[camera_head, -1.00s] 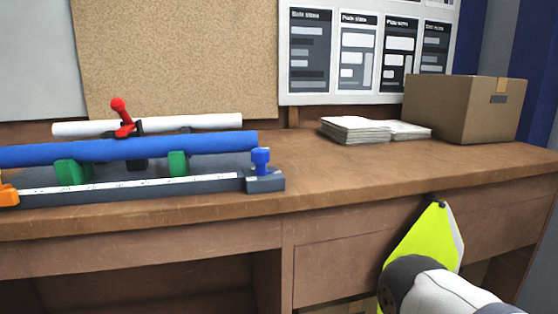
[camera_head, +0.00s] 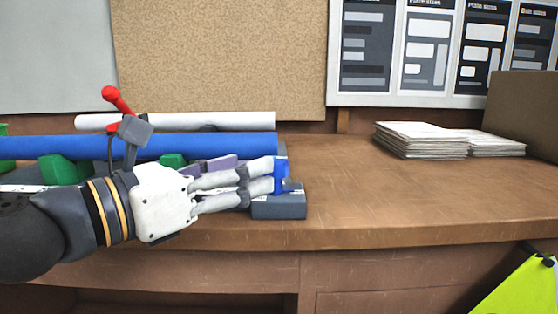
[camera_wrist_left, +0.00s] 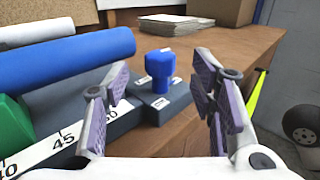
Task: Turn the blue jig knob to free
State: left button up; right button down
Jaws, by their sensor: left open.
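The blue jig knob (camera_wrist_left: 160,72) stands upright on a grey block (camera_wrist_left: 163,103) at the right end of the jig. In the head view the knob (camera_head: 281,177) is partly hidden by my left gripper's fingers. My left gripper (camera_head: 266,178) reaches in from the left, low over the jig. In the left wrist view its two purple-padded fingers (camera_wrist_left: 163,85) are open, one on each side of the knob's line, and a gap shows on both sides of the knob. Whether the fingertips reach the knob is hard to tell. My right gripper is not in view.
A blue tube (camera_head: 225,146) lies on green supports (camera_head: 65,170) along the jig, with a white tube (camera_head: 245,121) and a red-handled clamp (camera_head: 117,99) behind. Paper stacks (camera_head: 420,139) and a cardboard box (camera_head: 520,112) stand at the right. The bench (camera_head: 380,205) between is clear.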

aim_at(275, 158)
pick_arm(q)
jog(key=x, duration=0.7)
jog(key=c, duration=1.2)
